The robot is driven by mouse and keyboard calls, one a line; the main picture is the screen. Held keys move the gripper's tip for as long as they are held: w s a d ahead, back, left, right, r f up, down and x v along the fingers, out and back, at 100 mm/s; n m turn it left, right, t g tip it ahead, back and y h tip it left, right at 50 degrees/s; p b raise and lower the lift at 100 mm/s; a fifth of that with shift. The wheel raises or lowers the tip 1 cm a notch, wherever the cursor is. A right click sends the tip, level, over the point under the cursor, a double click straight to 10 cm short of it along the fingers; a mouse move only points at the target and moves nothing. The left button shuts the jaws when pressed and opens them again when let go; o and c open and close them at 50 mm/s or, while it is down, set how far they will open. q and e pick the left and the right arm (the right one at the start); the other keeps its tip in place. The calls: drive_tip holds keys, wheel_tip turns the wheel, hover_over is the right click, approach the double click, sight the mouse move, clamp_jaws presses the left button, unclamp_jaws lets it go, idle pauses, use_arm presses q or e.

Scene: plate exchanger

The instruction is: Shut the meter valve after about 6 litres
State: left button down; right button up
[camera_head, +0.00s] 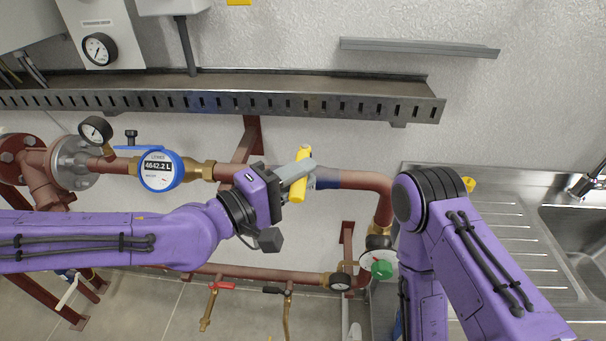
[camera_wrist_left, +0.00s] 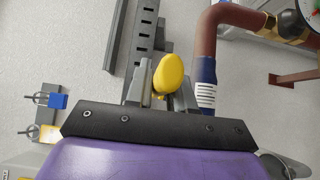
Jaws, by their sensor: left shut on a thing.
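The round blue-rimmed meter (camera_head: 160,169) sits on the copper-coloured pipe at the left and its display seems to read 4642.2 L. A yellow valve handle (camera_head: 301,174) stands across the pipe to the right of the meter. My left gripper (camera_head: 301,176) is shut on this handle, and the valve body behind is mostly hidden. In the left wrist view the yellow handle (camera_wrist_left: 168,74) sits between the grey fingers. My right arm (camera_head: 450,240) is at the right, and its gripper does not show clearly.
A slotted cable tray (camera_head: 230,103) runs above the pipe. A steel sink (camera_head: 570,235) stands at the right. A lower pipe (camera_head: 255,275) carries red-handled (camera_head: 222,285) and black-handled taps. A pressure gauge (camera_head: 95,130) stands left of the meter.

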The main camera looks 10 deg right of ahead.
use_arm(q)
drive_tip(key=c, duration=1.1)
unclamp_jaws()
drive_tip(key=shift+o, duration=0.2)
drive_tip(key=shift+a, duration=0.15)
drive_tip(key=b+v, duration=0.2)
drive_tip(key=v, duration=0.8)
drive_tip(key=shift+a, duration=0.2)
drive_tip(key=shift+s, duration=0.1)
